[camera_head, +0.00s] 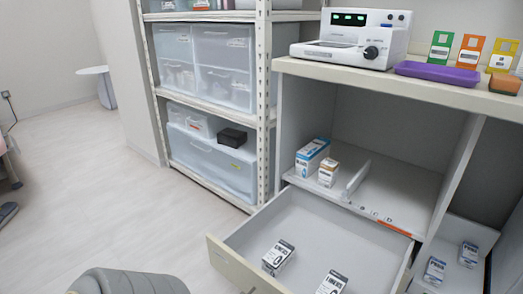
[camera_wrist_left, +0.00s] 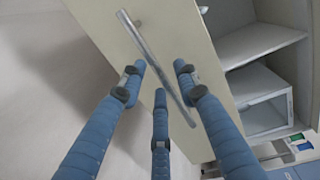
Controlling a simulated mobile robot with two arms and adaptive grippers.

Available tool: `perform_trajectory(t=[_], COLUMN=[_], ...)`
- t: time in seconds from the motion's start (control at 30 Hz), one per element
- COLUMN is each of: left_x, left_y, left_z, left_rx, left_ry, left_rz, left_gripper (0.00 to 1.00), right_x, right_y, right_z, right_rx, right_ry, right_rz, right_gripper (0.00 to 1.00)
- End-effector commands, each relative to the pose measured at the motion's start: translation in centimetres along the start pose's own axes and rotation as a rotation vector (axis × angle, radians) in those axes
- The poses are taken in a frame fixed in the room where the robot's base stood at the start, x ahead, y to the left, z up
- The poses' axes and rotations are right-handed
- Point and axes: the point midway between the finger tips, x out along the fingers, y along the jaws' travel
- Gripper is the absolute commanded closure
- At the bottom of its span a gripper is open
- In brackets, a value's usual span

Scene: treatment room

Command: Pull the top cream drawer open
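The top cream drawer stands pulled out from the cabinet, its cream front (camera_head: 232,266) at the lower middle of the head view. Two small white boxes (camera_head: 278,257) (camera_head: 332,284) lie inside it. In the left wrist view the cream front (camera_wrist_left: 185,30) carries a long metal bar handle (camera_wrist_left: 150,55). My left gripper (camera_wrist_left: 160,75) has its blue fingers spread on both sides of the bar, with gaps visible between fingertips and bar. I cannot tell whether any finger touches it. My right gripper is not in view.
Above the drawer, an open compartment holds small boxes (camera_head: 312,157). A white device (camera_head: 352,35) and a purple tray (camera_head: 437,75) stand on the counter (camera_head: 400,88). A shelf rack (camera_head: 262,100) with clear bins is to the left.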

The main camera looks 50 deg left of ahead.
Motion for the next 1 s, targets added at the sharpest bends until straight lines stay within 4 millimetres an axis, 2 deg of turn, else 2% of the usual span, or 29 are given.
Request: perform_trajectory(t=[1.0], left_x=[-6.7], left_y=[2.2], left_z=[0.2], left_rx=[0.000], left_ry=[0.001], left_rz=[0.006], left_gripper=[0.71], right_x=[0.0], right_y=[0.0], right_z=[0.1], right_rx=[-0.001], right_ry=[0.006], right_rz=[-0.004], right_gripper=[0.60])
